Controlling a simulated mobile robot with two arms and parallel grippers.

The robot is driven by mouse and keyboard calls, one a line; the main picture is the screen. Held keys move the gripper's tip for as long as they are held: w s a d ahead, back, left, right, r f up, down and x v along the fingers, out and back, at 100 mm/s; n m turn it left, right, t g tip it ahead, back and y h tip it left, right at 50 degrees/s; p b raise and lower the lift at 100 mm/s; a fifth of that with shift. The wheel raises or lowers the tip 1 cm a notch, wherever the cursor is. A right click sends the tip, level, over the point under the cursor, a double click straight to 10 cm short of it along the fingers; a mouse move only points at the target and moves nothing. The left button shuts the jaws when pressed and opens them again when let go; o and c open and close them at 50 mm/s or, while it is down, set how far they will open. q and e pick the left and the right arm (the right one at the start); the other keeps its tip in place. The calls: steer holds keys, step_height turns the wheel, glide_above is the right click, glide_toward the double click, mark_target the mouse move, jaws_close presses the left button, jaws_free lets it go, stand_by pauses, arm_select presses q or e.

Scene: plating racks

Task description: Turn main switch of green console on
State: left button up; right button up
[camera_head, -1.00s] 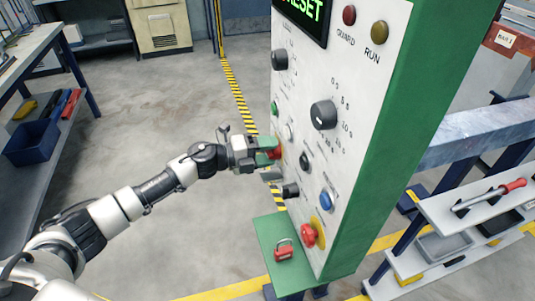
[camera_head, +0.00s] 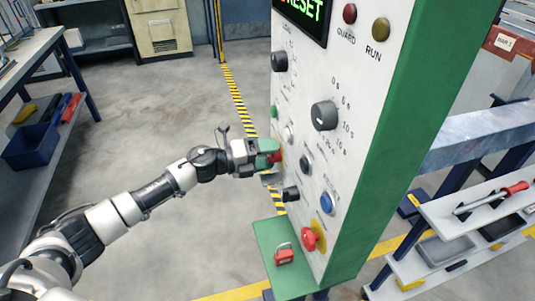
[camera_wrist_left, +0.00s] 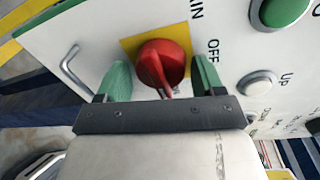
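The green console (camera_head: 395,135) has a white front panel (camera_head: 300,110) with its controls facing left. The red main switch (camera_wrist_left: 163,62) is a round knob with a raised handle on a yellow plate (camera_wrist_left: 128,45). "OFF" and part of "MAIN" show beside it. My left gripper (camera_head: 268,152) is at the panel's left edge. In the left wrist view its two green fingers (camera_wrist_left: 160,80) stand open on either side of the red knob, with narrow gaps visible. The handle lies roughly along the gap between the fingers. My right gripper is not in view.
A black knob (camera_head: 324,116), a blue button (camera_head: 327,202) and a red mushroom button (camera_head: 311,239) are on the panel nearby. A red padlock (camera_head: 284,256) lies on the green ledge below. A metal handle (camera_wrist_left: 72,68) sticks out near the switch.

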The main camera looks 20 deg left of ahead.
arm_select(q)
steer(key=shift+o, duration=0.6)
steer(key=shift+a, duration=0.1)
steer(key=b+v, duration=0.2)
steer(key=v, duration=0.8)
steer(key=shift+s+a, duration=0.2)
steer(key=shift+a, duration=0.1)
